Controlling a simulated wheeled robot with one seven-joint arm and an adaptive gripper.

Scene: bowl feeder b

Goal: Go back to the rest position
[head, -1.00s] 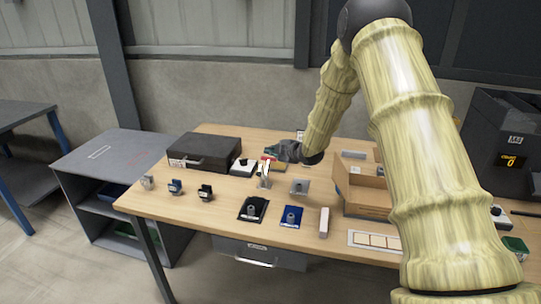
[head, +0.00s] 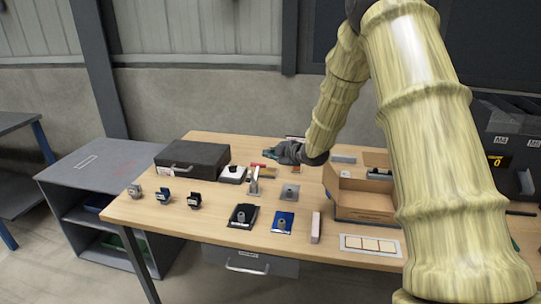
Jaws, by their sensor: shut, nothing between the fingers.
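My gripper (head: 271,155) is at the end of my arm, above the back middle part of the wooden table (head: 180,225). It points left in the head view. Its fingers are small in the picture and look closed, with nothing seen between them. A red item (head: 257,165) lies on the table just left of and below the fingers. A metal piece on a stand (head: 253,185) is in front of the gripper.
A dark case (head: 192,158) lies at the table's back left. Several small blocks and plates stand along the front, including a blue plate (head: 283,222) and a pink block (head: 316,228). An open cardboard box (head: 362,205) is right of the gripper. A grey shelf unit (head: 85,175) stands left.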

